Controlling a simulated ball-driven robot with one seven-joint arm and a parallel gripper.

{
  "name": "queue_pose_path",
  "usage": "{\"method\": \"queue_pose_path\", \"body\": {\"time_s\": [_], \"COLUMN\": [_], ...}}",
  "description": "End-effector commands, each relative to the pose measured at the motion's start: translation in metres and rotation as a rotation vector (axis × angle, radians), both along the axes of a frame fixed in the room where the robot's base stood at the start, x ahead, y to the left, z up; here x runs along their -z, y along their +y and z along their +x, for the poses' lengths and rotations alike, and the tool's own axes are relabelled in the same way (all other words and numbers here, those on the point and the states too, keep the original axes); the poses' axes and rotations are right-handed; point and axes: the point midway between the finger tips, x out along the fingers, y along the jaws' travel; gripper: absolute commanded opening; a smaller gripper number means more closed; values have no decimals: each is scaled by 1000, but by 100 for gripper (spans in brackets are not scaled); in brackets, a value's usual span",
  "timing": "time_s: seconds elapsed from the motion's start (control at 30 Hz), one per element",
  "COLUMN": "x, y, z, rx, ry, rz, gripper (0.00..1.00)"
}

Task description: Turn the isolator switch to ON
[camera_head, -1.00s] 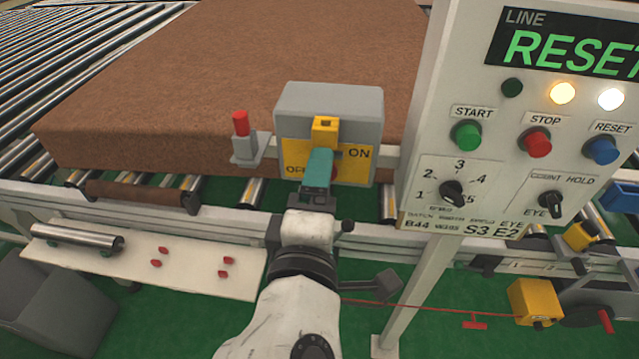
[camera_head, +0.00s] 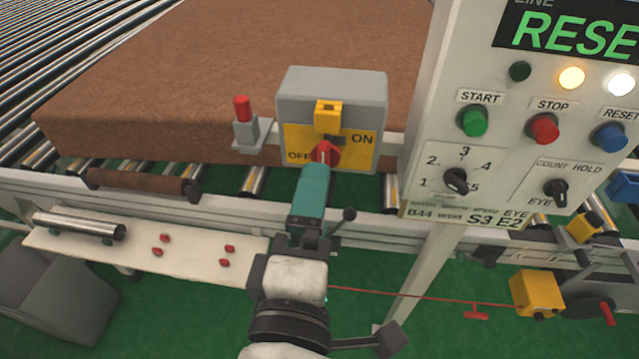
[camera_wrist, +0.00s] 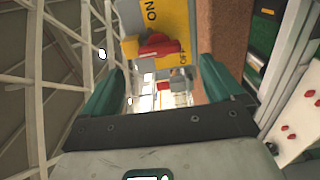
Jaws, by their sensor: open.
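The isolator switch is a grey box (camera_head: 335,90) with a yellow plate marked OFF at left and ON at right. Its red knob (camera_head: 324,153) sits low on the plate, below a yellow block (camera_head: 327,117). The knob's grip looks roughly upright, between the two labels; its exact angle is hard to tell. My gripper (camera_head: 315,177) is just below and in front of the knob, its teal fingers pointing at it. In the wrist view, my open, empty gripper (camera_wrist: 160,78) has the red knob (camera_wrist: 158,45) beyond the gap between its fingertips, apparently not touching.
A control panel (camera_head: 510,120) with buttons and dials stands close at right. A red-topped post (camera_head: 243,125) stands left of the box. A large brown mattress (camera_head: 200,70) lies behind on rollers. A white shelf (camera_head: 150,245) with red pieces is at lower left.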

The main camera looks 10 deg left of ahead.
Motion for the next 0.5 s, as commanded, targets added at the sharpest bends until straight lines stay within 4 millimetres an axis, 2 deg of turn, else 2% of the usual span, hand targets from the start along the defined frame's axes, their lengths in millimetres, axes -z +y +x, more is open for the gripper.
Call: {"method": "queue_pose_path", "body": {"time_s": [0.1,0.2,0.5], "x": [1,1,0], "y": [1,1,1], "z": [-21,-32,-42], "rx": [-3,-2,0], "ry": [2,0,0], "rz": [0,0,0], "gripper": [94,94,94]}}
